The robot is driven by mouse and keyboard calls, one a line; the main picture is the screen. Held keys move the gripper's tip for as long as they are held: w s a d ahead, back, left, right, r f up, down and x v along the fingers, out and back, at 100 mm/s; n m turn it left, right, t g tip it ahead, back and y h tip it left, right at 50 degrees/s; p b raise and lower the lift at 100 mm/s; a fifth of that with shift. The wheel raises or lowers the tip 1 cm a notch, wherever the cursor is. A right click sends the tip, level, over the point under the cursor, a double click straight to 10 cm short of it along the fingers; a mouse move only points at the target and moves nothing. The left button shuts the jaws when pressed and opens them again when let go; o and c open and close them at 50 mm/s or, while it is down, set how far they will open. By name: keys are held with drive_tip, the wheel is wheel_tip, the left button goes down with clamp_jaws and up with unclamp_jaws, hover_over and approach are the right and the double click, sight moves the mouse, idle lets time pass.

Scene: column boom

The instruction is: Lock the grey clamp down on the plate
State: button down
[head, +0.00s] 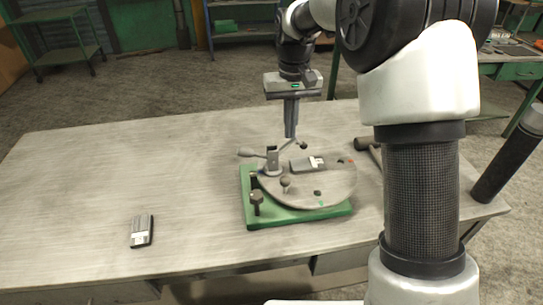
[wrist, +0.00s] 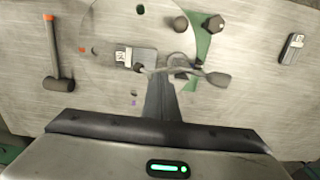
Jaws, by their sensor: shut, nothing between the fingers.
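The round grey plate (head: 325,188) sits on a green base (head: 262,220) on the table. The grey clamp (head: 272,161) stands at the plate's left side. Its dark-tipped handle (head: 246,153) sticks out left, and a thin arm with a dark ball end rises to the right. In the wrist view the handle (wrist: 217,79) lies right of my fingertips. A grey block with a white label (head: 306,164) lies on the plate, also in the wrist view (wrist: 143,56). My gripper (head: 291,135) is shut and empty, pointing down just above the clamp; contact is unclear.
A hammer (wrist: 56,62) lies beside the plate, partly behind my arm in the head view. A small grey-black block (head: 142,231) lies on the table at front left. The table's left side is mostly clear.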

drive_tip(key=shift+f, duration=0.1)
idle(0.3)
drive_tip(key=shift+d+f+b, duration=0.15)
drive_tip(key=shift+f+b, duration=0.35)
drive_tip(key=shift+f, duration=0.4)
drive_tip(key=shift+d+f+b, duration=0.15)
drive_tip(key=shift+f+b, duration=0.3)
drive_tip(key=shift+f, duration=0.4)
drive_tip(key=shift+r, duration=0.1)
wheel_tip(320, 180, up, 7)
drive_tip(key=p, duration=0.6)
